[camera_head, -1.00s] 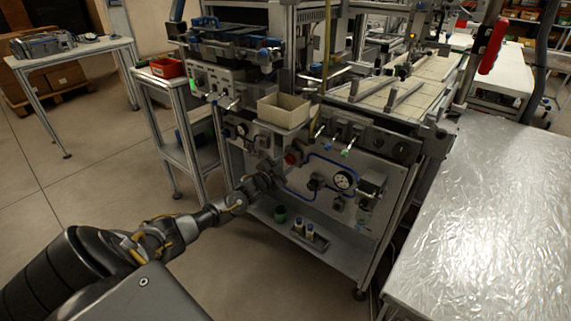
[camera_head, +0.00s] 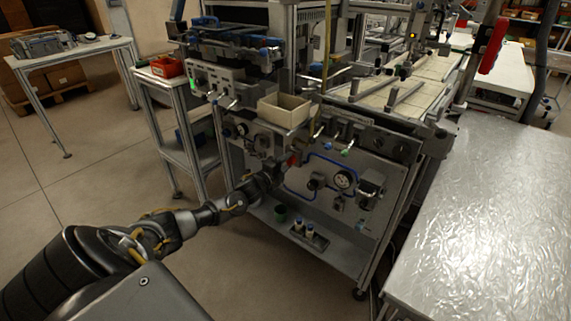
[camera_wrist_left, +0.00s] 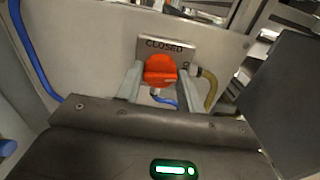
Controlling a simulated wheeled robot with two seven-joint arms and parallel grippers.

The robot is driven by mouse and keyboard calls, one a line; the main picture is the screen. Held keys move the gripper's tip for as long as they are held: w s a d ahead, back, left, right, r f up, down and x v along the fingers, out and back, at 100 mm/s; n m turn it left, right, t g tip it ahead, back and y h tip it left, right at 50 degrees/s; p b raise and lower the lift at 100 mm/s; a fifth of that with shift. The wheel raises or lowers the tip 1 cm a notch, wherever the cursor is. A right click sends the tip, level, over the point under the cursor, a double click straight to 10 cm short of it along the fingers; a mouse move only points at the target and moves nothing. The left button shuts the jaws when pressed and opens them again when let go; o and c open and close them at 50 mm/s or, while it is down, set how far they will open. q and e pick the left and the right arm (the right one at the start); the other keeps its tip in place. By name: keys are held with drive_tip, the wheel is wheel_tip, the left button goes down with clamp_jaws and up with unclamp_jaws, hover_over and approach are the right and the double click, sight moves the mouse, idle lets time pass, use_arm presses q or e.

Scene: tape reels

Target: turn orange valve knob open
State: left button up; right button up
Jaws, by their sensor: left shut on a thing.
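The orange valve knob (camera_wrist_left: 160,70) sits on the panel below a plate (camera_wrist_left: 166,47) marked CLOSED in the left wrist view. It shows as a small red-orange spot in the head view (camera_head: 293,159). My left gripper (camera_wrist_left: 157,82) has a finger on each side of the knob and is shut on it. In the head view my left gripper (camera_head: 277,170) reaches the panel front and partly hides the knob. My right gripper is not in view.
The panel holds a pressure gauge (camera_head: 343,179) and blue tubing right of the knob. A beige bin (camera_head: 284,110) sits above it. A lower shelf (camera_head: 335,250) holds small bottles. A shiny-topped table (camera_head: 490,210) stands at right.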

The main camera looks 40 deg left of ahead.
use_arm(q)
drive_tip(key=shift+f+m, duration=0.1)
drive_tip(key=shift+m, duration=0.7)
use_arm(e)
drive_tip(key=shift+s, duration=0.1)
use_arm(q)
drive_tip(key=o, duration=1)
drive_tip(key=shift+s, duration=0.15)
drive_tip(key=s+p, duration=0.1)
drive_tip(key=s, duration=0.9)
drive_tip(key=shift+s+d, duration=0.15)
drive_tip(key=shift+s, duration=0.15)
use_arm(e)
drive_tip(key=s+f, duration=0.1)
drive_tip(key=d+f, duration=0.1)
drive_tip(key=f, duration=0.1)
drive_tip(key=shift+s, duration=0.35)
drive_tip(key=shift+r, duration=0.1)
